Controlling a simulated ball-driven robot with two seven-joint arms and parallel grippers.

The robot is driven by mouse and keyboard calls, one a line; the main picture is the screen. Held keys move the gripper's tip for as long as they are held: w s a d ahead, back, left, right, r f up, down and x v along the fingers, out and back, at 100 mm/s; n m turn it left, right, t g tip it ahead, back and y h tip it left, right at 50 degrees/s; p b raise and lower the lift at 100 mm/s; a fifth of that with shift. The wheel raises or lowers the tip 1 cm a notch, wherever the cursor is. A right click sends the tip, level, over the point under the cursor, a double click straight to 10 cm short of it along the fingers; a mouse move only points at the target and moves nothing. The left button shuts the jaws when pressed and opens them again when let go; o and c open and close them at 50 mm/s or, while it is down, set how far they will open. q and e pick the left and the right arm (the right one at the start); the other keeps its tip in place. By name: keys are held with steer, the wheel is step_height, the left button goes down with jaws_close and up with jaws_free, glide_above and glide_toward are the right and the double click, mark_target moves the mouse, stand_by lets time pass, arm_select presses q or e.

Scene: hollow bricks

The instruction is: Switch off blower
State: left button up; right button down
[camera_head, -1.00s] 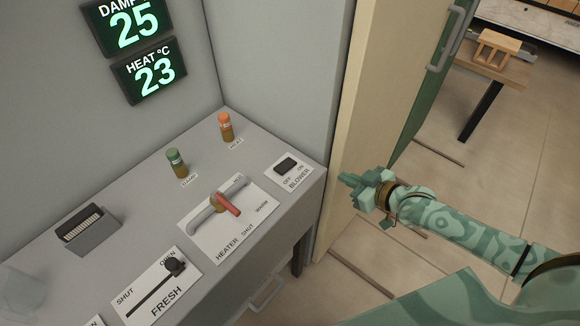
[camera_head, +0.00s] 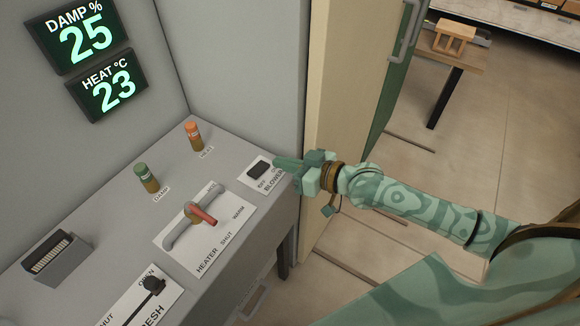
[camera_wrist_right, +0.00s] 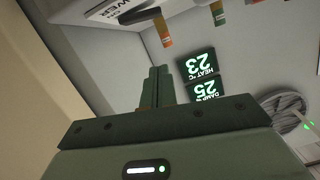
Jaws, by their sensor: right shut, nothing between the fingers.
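The blower switch (camera_head: 259,170) is a small black rocker on a white plate marked OFF, ON and BLOWER, at the right end of the grey console. My right gripper (camera_head: 278,162) is shut and empty. Its fingertips are at the right edge of the switch plate, beside the rocker, and cover part of the ON label. I cannot tell whether they touch the plate. In the right wrist view the shut fingers (camera_wrist_right: 155,88) point toward the console wall, and part of the BLOWER plate (camera_wrist_right: 130,12) shows at the top. My left gripper is not in view.
The heater lever (camera_head: 203,215), the fresh slider (camera_head: 153,286), a green-topped peg (camera_head: 146,178) and an orange-topped peg (camera_head: 193,136) stand on the console. Displays read damp 25 (camera_head: 84,36) and heat 23 (camera_head: 110,88). A fan (camera_wrist_right: 286,110) shows in the right wrist view.

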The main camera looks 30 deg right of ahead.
steer(key=b, duration=0.1)
glide_above(264, 181)
steer(key=d, duration=0.1)
steer(key=shift+w+f, duration=0.3)
steer(key=shift+f, duration=0.5)
steer(key=shift+a+f+b, duration=0.25)
steer(key=shift+f+b, duration=0.35)
steer(key=shift+f, duration=0.65)
steer(key=shift+s+a+f+b, duration=0.15)
steer(key=shift+f+b, duration=0.15)
steer(key=shift+f, duration=0.35)
steer(key=shift+f+n+p, duration=0.1)
steer(key=shift+n+p, duration=0.2)
steer(key=shift+p, duration=0.05)
steer(key=shift+s+f, duration=0.1)
steer(key=shift+f, duration=0.1)
steer(key=r+p, duration=0.4)
steer(key=shift+s+a+r+p, duration=0.1)
steer(key=shift+a+r+p, duration=0.15)
steer(key=shift+a+p, duration=0.05)
steer(key=p+v, duration=0.2)
steer(key=v, duration=0.8)
steer(key=shift+s+a+f, duration=0.3)
steer(key=shift+a, duration=0.1)
